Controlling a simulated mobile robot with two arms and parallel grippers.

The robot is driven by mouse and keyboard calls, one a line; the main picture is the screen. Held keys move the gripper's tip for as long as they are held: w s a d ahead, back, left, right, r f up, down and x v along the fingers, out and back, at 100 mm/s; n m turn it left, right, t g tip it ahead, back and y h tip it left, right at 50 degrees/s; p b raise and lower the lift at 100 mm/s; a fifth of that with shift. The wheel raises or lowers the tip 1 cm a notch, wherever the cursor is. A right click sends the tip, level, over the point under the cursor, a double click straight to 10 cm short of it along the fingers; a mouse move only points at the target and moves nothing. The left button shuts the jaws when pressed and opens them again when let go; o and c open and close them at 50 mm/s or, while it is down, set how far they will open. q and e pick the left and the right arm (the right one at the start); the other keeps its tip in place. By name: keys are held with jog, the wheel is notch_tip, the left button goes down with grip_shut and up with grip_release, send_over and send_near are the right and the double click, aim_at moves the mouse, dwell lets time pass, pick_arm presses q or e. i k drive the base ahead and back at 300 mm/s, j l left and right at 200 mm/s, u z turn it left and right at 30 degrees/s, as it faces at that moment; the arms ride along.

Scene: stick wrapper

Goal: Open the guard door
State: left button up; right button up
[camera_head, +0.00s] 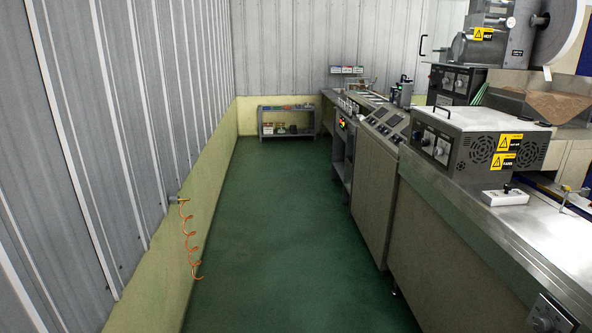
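I cannot make out a guard door for certain. A thin black handle (424,46) stands out at the left side of the upper part of the wrapping machine. The steel machine (440,222) runs along the right side, with a grey control box (462,143) on top bearing yellow warning labels. A large film roll (562,30) is at the top right, partly cut off by the frame. Neither of my grippers is in view.
A green floor aisle (285,235) lies clear between the machine and the corrugated wall (120,110) on the left. A coiled orange hose (190,245) hangs from that wall. A low shelf (286,121) with small items stands at the far end.

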aim_at(433, 30)
jog(key=i+z, duration=0.15)
jog(key=i, duration=0.35)
jog(key=i+j+z, duration=0.15)
jog(key=i, duration=0.35)
jog(key=i+j+z, duration=0.15)
jog(key=i, duration=0.3)
jog(key=i+j+z, duration=0.15)
jog(key=i+j, duration=0.2)
jog(key=i, duration=0.15)
jog(key=i+j+z, duration=0.85)
jog(key=i+j, duration=0.1)
